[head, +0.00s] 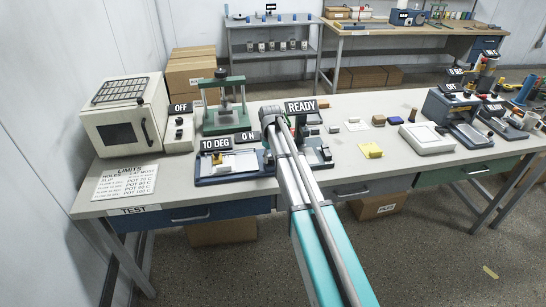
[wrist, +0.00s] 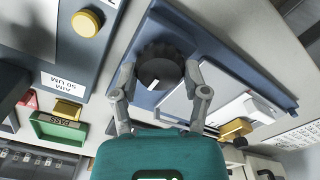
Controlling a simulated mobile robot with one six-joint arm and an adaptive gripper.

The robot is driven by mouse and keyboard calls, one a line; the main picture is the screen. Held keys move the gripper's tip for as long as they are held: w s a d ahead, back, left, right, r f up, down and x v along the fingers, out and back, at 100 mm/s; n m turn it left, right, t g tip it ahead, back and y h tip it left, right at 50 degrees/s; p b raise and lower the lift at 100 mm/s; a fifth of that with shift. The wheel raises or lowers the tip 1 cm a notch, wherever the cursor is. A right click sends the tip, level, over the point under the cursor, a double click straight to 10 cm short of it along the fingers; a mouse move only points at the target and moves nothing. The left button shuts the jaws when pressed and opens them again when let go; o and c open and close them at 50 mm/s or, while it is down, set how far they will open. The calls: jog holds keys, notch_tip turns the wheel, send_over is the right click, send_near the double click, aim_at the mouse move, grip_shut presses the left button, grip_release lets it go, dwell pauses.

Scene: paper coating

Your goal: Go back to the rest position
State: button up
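My gripper (wrist: 160,72) is open in the wrist view, with one grey finger on each side of a round black knob (wrist: 152,52). I cannot tell how far the fingertips are above the knob, and nothing is held between them. The knob is on a blue-based device (wrist: 215,45), which also shows in the head view (head: 212,178) under the "10 DEG" and "0 N" labels. In the head view my arm reaches across the bench to the right end of this device. It hides the gripper fingers and the knob there.
The bench (head: 350,170) also bears a white oven (head: 125,115), a green press (head: 228,115), a device (head: 318,155) labelled READY, a yellow pad (head: 370,150) and a white tray (head: 427,138). In the wrist view a green PASS tray (wrist: 55,130) lies lower left.

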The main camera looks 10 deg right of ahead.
jog(key=o, duration=0.4)
jog(key=shift+s, duration=0.2)
jog(key=shift+o, duration=0.2)
jog(key=shift+w, duration=0.1)
jog(key=shift+r, duration=0.1)
